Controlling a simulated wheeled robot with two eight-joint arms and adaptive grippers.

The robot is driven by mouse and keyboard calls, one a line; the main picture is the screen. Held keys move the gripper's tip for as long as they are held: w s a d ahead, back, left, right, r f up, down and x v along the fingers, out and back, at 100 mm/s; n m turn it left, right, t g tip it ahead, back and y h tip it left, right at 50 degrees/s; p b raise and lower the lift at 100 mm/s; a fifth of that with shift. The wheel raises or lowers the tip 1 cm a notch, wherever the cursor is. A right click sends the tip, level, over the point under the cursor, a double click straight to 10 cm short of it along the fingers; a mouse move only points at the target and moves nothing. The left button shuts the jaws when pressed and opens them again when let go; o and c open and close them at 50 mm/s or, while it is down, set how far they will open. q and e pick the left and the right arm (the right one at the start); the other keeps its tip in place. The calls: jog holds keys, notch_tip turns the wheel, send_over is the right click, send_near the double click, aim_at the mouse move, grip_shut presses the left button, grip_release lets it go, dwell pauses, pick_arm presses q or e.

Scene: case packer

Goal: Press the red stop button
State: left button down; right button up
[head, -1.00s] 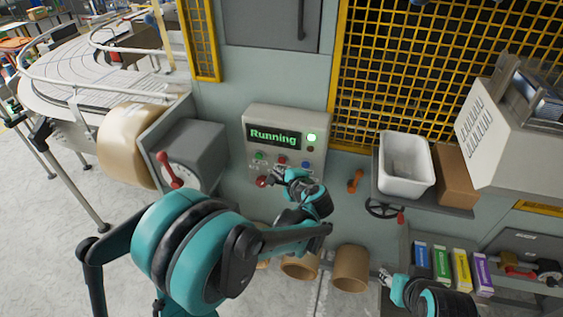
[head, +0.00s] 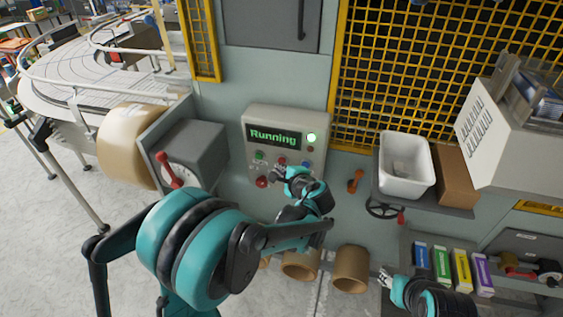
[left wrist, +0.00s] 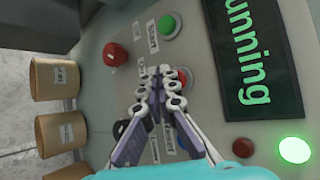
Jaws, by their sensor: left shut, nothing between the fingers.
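The red stop button (head: 281,161) sits in the middle of the button row on the grey control panel (head: 250,124), between a green and a blue button. In the left wrist view the red button (left wrist: 185,77) shows partly behind my fingertips. My left gripper (head: 275,173) is shut and empty, with its tips just below the red button in the head view. I cannot tell whether they touch the panel. The shut left fingers (left wrist: 163,74) also show in the wrist view. The display (head: 273,138) reads "Running". My right gripper (head: 384,275) is at lower right, its fingers too small to judge.
A larger red knob (head: 261,182) sits at the panel's lower left, close to my left fingertips. The green start button (left wrist: 170,26) is beside the red one. A green lamp (head: 311,138) is lit. A white bin (head: 405,165) stands on a shelf to the right.

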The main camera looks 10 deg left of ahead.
dwell(0.7)
pick_arm(q)
jog(key=shift+w, duration=0.45)
jog(key=shift+w+b, duration=0.3)
jog(key=shift+w, duration=0.1)
dwell(0.5)
jog(key=shift+s, duration=0.85)
jog(key=shift+s, duration=0.1)
jog(key=shift+s+a+b, duration=0.1)
jog(key=shift+s+b, duration=0.2)
jog(key=shift+s, duration=2.15)
